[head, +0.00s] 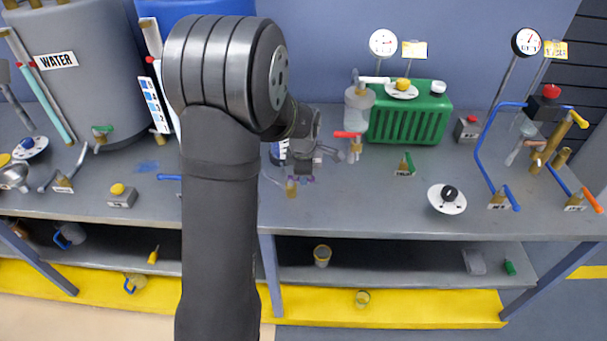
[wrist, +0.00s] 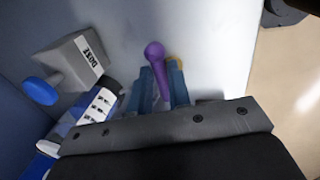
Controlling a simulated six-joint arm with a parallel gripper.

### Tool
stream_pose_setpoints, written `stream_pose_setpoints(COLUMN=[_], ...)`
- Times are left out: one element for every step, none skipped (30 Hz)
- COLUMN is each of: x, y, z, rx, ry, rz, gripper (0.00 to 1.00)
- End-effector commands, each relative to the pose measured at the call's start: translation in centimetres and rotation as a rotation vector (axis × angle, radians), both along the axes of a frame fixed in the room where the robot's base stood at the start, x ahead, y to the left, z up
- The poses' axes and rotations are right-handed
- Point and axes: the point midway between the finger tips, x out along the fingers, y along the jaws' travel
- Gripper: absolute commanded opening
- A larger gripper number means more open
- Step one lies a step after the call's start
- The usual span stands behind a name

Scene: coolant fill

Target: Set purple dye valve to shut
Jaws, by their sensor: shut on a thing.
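The purple dye valve handle (wrist: 156,62) shows in the wrist view as a purple lever with a round knob end. My gripper (wrist: 159,88) is around this lever, with one blue-grey finger on each side, and is shut on it. In the head view my gripper (head: 305,158) is over the bench, right of my arm. A small purple part (head: 306,180) shows just below it. The valve's body is mostly hidden behind the gripper. I cannot tell the valve's exact setting.
A grey box with a label and a blue knob (wrist: 38,90) stands left of the lever in the wrist view. In the head view a clear vessel with a red handle (head: 347,134) and a green tank (head: 425,120) stand to the right. Bare bench (head: 350,205) lies in front.

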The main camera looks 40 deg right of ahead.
Motion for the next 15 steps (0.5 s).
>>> stream_pose_setpoints(x=[0.07, 0.07, 0.07, 0.07, 0.07, 0.07, 0.08, 0.07, 0.09, 0.09, 0.09, 0.09, 0.08, 0.07, 0.07], y=[-0.05, -0.05, -0.05, -0.06, -0.06, -0.06, -0.05, -0.06, -0.06, -0.06, -0.06, -0.06, -0.05, -0.05, -0.04], z=[0.04, 0.04, 0.04, 0.04, 0.05, 0.05, 0.05, 0.05, 0.05, 0.05, 0.05, 0.05, 0.05, 0.05, 0.04], rx=[-0.002, -0.002, -0.002, -0.002, -0.002, -0.002, -0.002, -0.003, -0.003, -0.003, -0.003, -0.002, -0.002, -0.002, -0.002], ry=[-0.001, -0.001, -0.001, -0.001, -0.001, -0.001, -0.001, -0.002, -0.002, -0.002, -0.002, -0.001, -0.001, -0.001, -0.001], rz=[0.003, 0.004, 0.004, 0.004, 0.004, 0.003, 0.003, 0.003, 0.003, 0.003, 0.003, 0.003, 0.003, 0.003, 0.002], gripper=[0.0, 0.0, 0.0, 0.0, 0.0, 0.0, 0.0, 0.0, 0.0, 0.0, 0.23, 0.31, 0.37, 0.39, 0.39])
